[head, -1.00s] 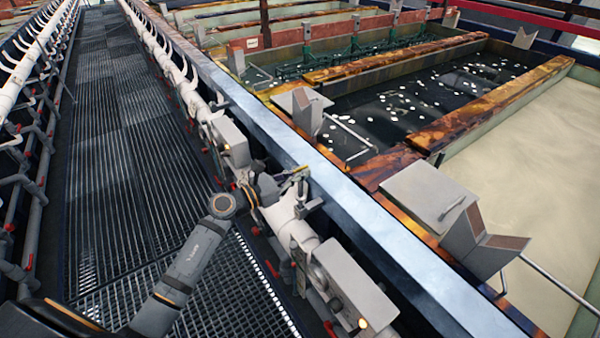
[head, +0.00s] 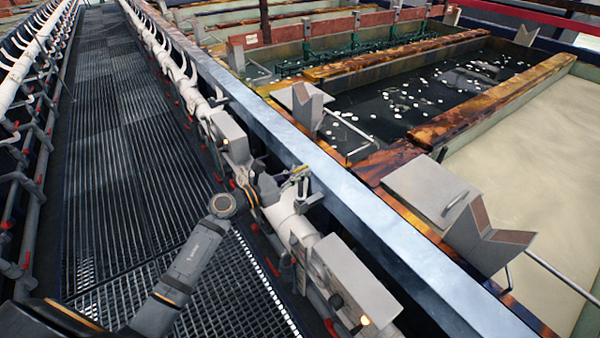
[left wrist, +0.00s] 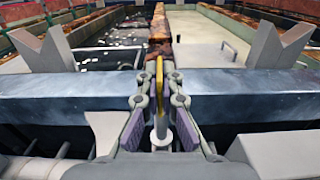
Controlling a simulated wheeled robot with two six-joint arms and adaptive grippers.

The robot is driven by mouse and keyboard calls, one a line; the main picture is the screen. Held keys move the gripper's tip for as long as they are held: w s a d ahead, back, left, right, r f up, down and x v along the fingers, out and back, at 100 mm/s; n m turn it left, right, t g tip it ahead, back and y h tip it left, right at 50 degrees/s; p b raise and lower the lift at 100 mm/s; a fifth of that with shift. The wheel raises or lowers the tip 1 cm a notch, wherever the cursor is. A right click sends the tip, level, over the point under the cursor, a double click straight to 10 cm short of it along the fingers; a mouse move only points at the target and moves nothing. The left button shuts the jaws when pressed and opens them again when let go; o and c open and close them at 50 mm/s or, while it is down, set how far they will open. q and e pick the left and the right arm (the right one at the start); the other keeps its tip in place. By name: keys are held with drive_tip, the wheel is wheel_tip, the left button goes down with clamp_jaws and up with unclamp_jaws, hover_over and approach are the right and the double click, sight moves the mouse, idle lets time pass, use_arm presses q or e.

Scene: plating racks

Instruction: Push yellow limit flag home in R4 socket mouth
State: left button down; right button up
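The yellow limit flag (head: 299,170) is small in the head view, at the tip of my left gripper (head: 289,178), beside the white pipe. In the left wrist view the flag (left wrist: 159,82) is upright, thin and nearly edge-on, centred between the fingers of my left gripper (left wrist: 160,100). The purple pads stand apart, with gaps on both sides of the flag and of a grey post below it. Grey fingertip parts sit close to the flag; contact is unclear. The R4 socket mouth cannot be made out. My right gripper is not in view.
The long blue-grey beam (head: 345,195) runs just beyond the flag, with tanks behind it. V-shaped grey rests (head: 487,238) stand along the tank edge. A grey box (head: 354,282) with a lit lamp sits nearer on the pipe. The grating walkway (head: 125,150) is clear.

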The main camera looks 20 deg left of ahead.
use_arm(q)
drive_tip(key=shift+f+b, duration=0.8)
drive_tip(key=shift+f, duration=0.1)
drive_tip(key=c, duration=1.4)
unclamp_jaws()
drive_tip(key=shift+c, duration=0.2)
drive_tip(key=shift+s+a, duration=0.15)
drive_tip(key=v, duration=0.7)
